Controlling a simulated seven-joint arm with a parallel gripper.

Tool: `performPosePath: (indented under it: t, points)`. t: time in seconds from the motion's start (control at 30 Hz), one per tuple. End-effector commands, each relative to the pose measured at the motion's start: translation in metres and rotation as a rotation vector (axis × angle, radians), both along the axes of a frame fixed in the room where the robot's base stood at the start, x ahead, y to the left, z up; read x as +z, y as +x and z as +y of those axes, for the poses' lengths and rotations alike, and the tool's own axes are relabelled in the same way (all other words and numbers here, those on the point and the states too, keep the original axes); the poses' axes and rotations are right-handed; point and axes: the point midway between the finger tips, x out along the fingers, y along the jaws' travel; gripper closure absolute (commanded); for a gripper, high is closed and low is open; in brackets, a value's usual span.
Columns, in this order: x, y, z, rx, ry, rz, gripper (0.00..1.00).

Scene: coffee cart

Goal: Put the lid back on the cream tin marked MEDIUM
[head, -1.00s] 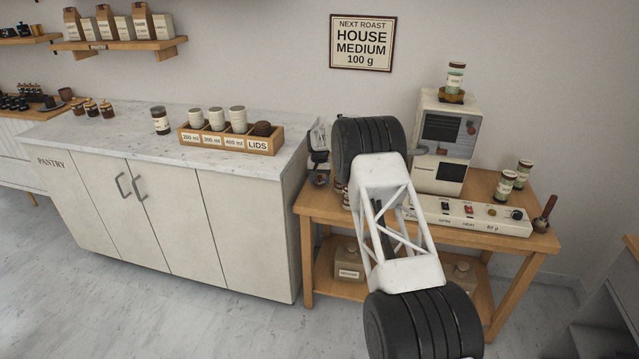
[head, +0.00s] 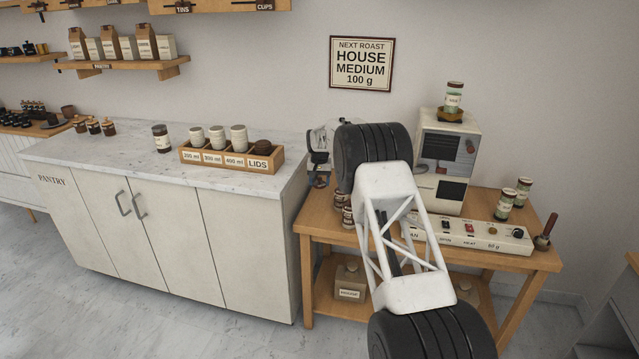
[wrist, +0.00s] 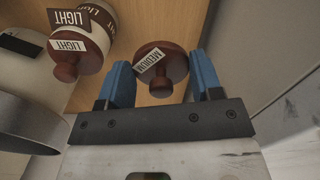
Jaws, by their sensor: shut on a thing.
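In the wrist view, a round brown lid with a knob and a white MEDIUM tag (wrist: 160,68) sits between the blue fingers of my gripper (wrist: 162,82). The fingers are shut on it at its two sides. Whether a tin is under this lid is hidden. To its left is a cream tin marked LIGHT (wrist: 102,14), with a brown knobbed lid (wrist: 70,66) tagged LIGHT over its near end. In the head view my arm hides my gripper and the MEDIUM lid. Cream tins with brown bands (head: 347,215) show partly beside my arm on the wooden cart.
The cart (head: 320,220) also bears a white machine (head: 433,190), a switch panel (head: 470,232) and two jars (head: 512,200) at right. A cream counter (head: 165,235) stands left, with a wooden LIDS box (head: 275,160). In the wrist view, a pale wall-like surface (wrist: 255,50) is close at right.

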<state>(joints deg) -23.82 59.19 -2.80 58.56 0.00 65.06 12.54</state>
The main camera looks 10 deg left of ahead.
Motion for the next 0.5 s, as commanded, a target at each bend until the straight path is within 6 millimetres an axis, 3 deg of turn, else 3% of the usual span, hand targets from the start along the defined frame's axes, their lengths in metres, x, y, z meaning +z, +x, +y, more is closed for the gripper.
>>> performPosePath:
  t: [0.5]
  points:
    - [0.0068, 0.0005, -0.0091, -0.022, 0.000, -0.002, 0.63]
